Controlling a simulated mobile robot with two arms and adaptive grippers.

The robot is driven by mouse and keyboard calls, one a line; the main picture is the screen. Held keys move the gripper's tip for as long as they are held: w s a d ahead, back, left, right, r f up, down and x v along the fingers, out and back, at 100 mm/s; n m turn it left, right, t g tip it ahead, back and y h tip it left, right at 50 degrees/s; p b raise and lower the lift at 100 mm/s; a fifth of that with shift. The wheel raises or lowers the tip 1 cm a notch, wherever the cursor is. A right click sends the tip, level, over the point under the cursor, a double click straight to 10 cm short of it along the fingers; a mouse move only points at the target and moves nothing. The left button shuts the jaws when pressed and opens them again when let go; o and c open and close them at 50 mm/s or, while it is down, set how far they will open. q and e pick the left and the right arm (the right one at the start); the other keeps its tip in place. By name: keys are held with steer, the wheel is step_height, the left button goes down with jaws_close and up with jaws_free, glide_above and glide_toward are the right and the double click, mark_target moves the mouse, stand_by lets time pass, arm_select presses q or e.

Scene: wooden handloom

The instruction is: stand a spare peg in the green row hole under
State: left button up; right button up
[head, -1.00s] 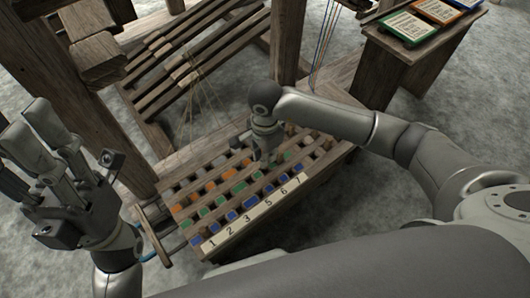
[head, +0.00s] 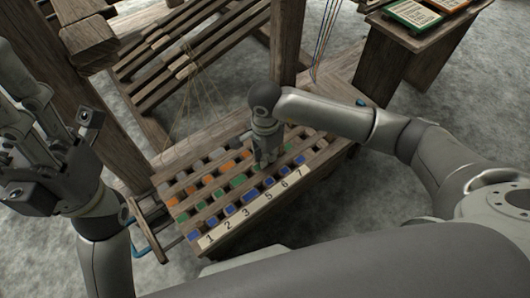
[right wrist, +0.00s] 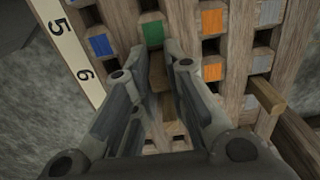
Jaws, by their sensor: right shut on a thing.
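The wooden peg board (head: 325,160) has rows of holes marked in blue, green, orange and grey. The green row (head: 221,195) lies just behind the blue one. My right gripper (head: 267,165) is low over the board, around the green row near columns 5 and 6. In the right wrist view its fingers are shut on a brown wooden peg (right wrist: 160,78), largely hidden between them. I cannot tell whether the peg is in a hole. A green mark (right wrist: 152,33) shows beside the fingertips. My left gripper (head: 45,135) is open and empty, left of the board.
A number strip (head: 254,208) runs along the board's front edge. Another wooden peg (right wrist: 268,94) sticks up in the right wrist view. Loom posts (head: 288,45) and slanted bars stand behind. A side stand (head: 410,50) with coloured cards is at the top right.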

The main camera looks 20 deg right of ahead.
steer(key=o, duration=0.8)
step_height(320, 180, up, 12)
stand_by(0.3)
